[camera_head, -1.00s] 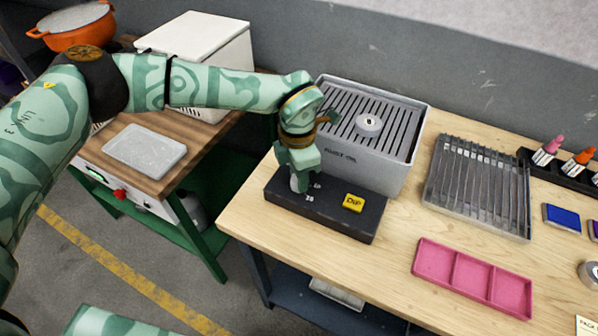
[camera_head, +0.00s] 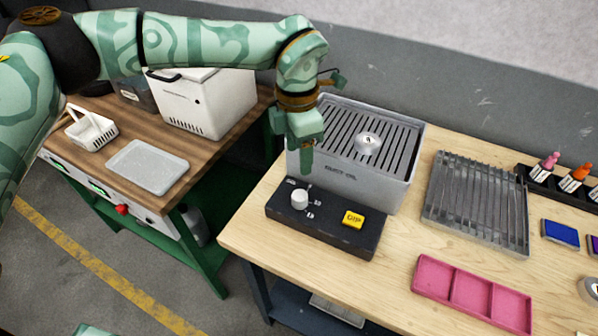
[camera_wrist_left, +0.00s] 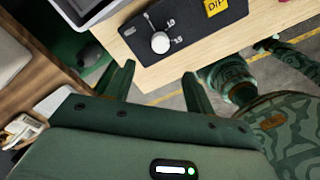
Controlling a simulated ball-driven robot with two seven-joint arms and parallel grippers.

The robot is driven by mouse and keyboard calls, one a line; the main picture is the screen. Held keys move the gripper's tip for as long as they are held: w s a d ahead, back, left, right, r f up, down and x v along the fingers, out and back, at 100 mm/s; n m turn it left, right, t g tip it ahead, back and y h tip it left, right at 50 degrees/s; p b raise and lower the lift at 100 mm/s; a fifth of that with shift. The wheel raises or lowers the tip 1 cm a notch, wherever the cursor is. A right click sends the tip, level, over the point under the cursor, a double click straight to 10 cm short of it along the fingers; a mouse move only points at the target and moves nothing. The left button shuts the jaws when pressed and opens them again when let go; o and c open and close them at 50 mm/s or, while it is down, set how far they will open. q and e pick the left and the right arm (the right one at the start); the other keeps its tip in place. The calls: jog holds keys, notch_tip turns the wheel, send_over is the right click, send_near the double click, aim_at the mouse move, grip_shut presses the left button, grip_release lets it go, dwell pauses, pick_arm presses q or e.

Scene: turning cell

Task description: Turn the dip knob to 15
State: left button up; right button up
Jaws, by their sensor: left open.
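The white round dip knob (camera_head: 300,200) stands on the dark control box (camera_head: 335,235) in front of the grey slotted unit. It also shows in the left wrist view (camera_wrist_left: 160,42), with small number marks beside it. Its pointer is too small to read. My right gripper is not in view.
The grey slotted unit (camera_head: 392,180) stands close behind the box. A metal rack (camera_head: 475,205), a pink tray (camera_head: 470,292) and several ink bottles lie to the right. The wooden table front (camera_head: 390,280) is clear. A white bin (camera_head: 205,100) stands on the left bench.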

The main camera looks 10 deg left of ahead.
pick_arm(q)
notch_tip(320, 180, up, 4)
jog(key=shift+r, duration=0.2)
dwell(0.3)
